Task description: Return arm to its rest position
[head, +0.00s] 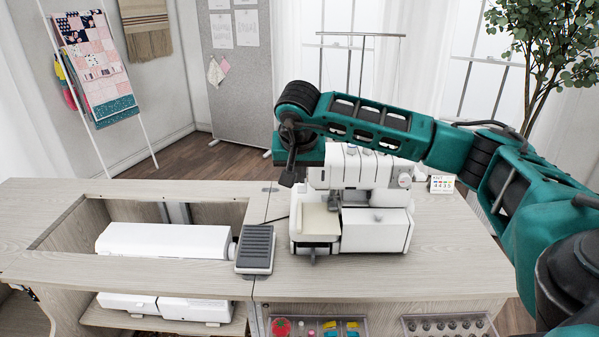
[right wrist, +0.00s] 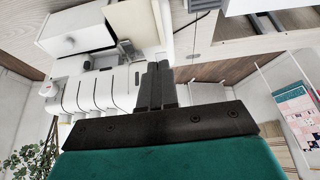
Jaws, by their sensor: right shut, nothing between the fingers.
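My right arm reaches in from the right in the head view, over the table. Its gripper (head: 289,172) hangs at the upper left of the white serger machine (head: 375,230). In the right wrist view the gripper's dark fingers (right wrist: 157,85) are closed together with nothing between them. The serger also shows there, upside down (right wrist: 115,90), behind and to the left of the fingers. I cannot tell from these views whether the fingers touch the machine. My left gripper is not in view.
The sewing cabinet (head: 445,265) has an open well at left with a white machine (head: 165,241) lowered in it. A dark foot pedal (head: 255,249) lies beside the well. A small card (head: 442,184) stands right of the serger. Trays of notions (head: 318,327) sit at the front.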

